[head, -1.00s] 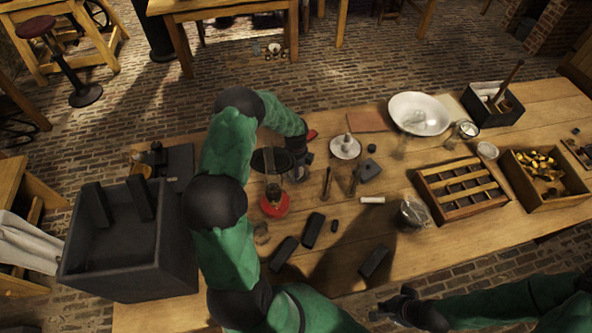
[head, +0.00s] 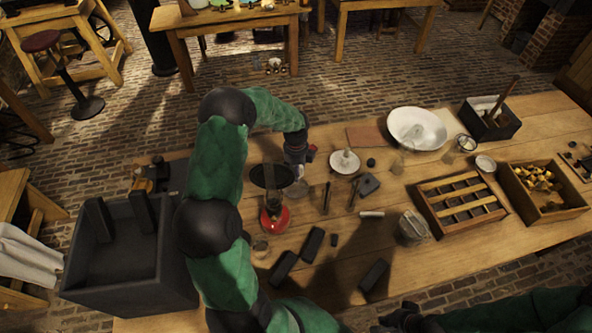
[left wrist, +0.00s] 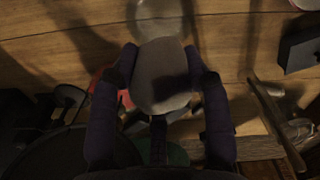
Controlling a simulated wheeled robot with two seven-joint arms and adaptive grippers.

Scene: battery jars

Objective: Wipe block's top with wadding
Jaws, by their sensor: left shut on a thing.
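My left gripper (left wrist: 160,90) is shut on a pale grey, rounded, soft-looking pad, which looks like the wadding (left wrist: 155,70); a dark shadow falls across it. In the head view the left gripper (head: 296,155) is over the table's far side, left of the white dish with a knob, and its fingers are mostly hidden. A small dark grey block (head: 368,184) lies right of it. Several longer dark blocks (head: 312,244) lie nearer me; which block is meant I cannot tell. My right gripper (head: 398,316) is dark and blurred at the bottom edge.
A white dish with a knob (head: 344,161), a red-based lamp (head: 275,218) and glass jars (head: 411,228) stand close by. A large dark bin (head: 130,290) is at left. A wooden rack (head: 432,188) and a white bowl (head: 417,128) are at right.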

